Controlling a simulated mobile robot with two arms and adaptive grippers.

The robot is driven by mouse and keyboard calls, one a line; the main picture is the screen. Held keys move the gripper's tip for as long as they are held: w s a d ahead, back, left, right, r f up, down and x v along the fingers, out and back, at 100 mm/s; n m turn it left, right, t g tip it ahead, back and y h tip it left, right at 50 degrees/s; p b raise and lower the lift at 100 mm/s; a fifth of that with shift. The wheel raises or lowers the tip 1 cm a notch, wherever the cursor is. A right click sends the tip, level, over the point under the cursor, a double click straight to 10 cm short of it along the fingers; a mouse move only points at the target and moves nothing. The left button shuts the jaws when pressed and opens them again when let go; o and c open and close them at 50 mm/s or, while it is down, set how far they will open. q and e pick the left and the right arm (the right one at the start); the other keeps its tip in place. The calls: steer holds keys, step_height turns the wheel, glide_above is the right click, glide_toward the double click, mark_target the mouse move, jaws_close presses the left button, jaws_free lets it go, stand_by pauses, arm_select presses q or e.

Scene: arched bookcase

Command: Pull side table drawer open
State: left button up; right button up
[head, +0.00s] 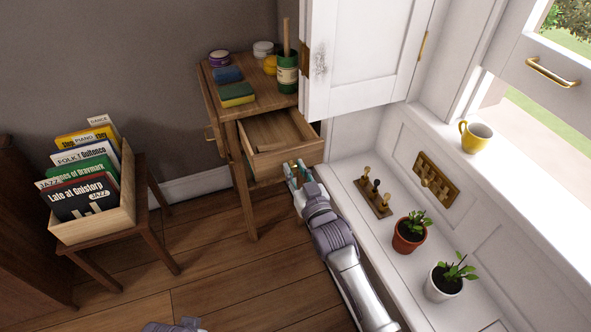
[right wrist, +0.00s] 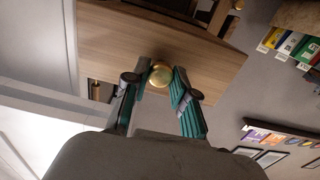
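The wooden side table (head: 246,97) stands against the grey wall, and its drawer (head: 289,158) is pulled out, with its inside showing. The drawer front also fills the upper middle of the right wrist view (right wrist: 205,65). A round brass knob (right wrist: 161,75) sits on that front. My right gripper (head: 297,168) is at the drawer front; in the right wrist view its two fingers (right wrist: 160,84) close on the knob from both sides. Only a small part of my left gripper (head: 175,326) shows at the bottom edge of the head view, its fingers not clear.
Jars, sponges and a green pot with a brush (head: 287,72) stand on the table top. A white cabinet door (head: 365,55) hangs close to the right of the table. A white bench (head: 385,228) with potted plants runs beside my right arm. A record crate (head: 100,222) stands left; floor between is clear.

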steer(key=o, duration=0.4)
steer(key=v, duration=1.2)
